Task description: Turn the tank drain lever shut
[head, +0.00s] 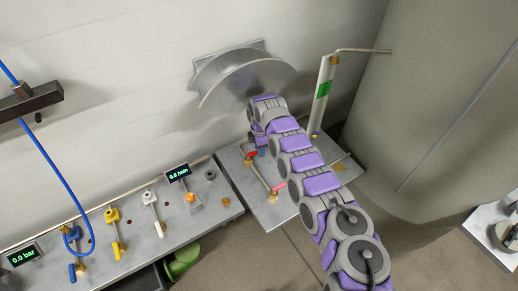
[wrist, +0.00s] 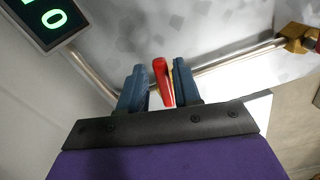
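A red lever (wrist: 162,82) stands between the two blue fingertips of my gripper (wrist: 160,85) in the wrist view. Narrow gaps show beside the lever, so the fingers look open around it, not clamped. In the head view my gripper (head: 261,153) is over the metal plate, next to a red lever (head: 252,154) on a thin pipe (head: 261,174). A second, pinkish-red lever (head: 280,185) sits at the pipe's near end. The lever's valve body is mostly hidden by my gripper. I cannot tell from labels which lever is the tank drain.
A large grey tank (head: 430,110) stands at the right, with a gauge tube (head: 322,95) bearing a green band. A curved metal hood (head: 240,75) is on the wall. The left bench (head: 150,245) holds yellow, white, blue and orange valves and a display (head: 178,173).

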